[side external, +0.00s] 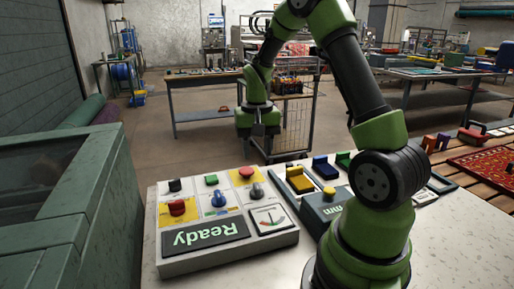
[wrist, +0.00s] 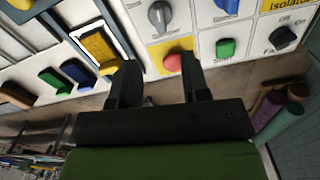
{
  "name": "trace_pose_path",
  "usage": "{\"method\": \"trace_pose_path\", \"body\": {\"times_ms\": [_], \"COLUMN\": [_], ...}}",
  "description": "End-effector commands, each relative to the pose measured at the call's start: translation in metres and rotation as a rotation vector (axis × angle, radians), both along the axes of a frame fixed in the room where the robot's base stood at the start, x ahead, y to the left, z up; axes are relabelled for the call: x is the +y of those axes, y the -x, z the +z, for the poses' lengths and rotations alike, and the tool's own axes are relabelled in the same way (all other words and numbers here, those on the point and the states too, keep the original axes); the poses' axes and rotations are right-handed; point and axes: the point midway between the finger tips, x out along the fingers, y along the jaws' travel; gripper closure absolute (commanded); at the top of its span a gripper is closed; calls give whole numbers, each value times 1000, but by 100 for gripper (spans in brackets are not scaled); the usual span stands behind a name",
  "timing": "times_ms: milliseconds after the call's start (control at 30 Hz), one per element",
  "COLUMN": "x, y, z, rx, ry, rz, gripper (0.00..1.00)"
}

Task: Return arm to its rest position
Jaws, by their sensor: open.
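My gripper (side external: 258,130) hangs in the air beyond the far edge of the control panel (side external: 230,255) in the side external view. Its fingers are hard to make out there. In the wrist view my gripper (wrist: 159,72) shows two black fingers spread apart with nothing held between them. A red button (wrist: 172,62) on a yellow plate appears in the gap between them, apart from the fingers. The same red button shows in the side external view (side external: 245,172). The panel's display (side external: 204,237) reads "Ready", upside down in the picture.
The panel also carries a blue knob (side external: 219,199), a grey knob (side external: 256,191), a green button (side external: 211,180) and a red switch (side external: 177,207). A second box (side external: 318,215) with coloured rockers stands to its right. A patterned rug (side external: 485,168) lies at far right. A green-grey machine (side external: 60,215) stands left.

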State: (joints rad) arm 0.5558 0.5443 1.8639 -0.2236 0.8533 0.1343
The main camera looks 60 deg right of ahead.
Motion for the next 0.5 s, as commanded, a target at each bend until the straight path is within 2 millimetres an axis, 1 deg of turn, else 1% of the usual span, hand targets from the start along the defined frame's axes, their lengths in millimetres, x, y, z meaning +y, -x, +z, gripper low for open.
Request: {"method": "trace_pose_path", "body": {"times_ms": [267, 333, 367, 433, 467, 500], "x": [0, 3, 6, 16, 23, 33], "y": [0, -1, -1, -2, -2, -2], "z": [1, 5, 9, 23, 31, 44], "rx": [0, -9, -17, -49, -67, -97], "ry": [0, 3, 6, 16, 20, 28], "rz": [1, 8, 14, 40, 54, 79], "gripper": [57, 57, 57, 57, 57, 57]}}
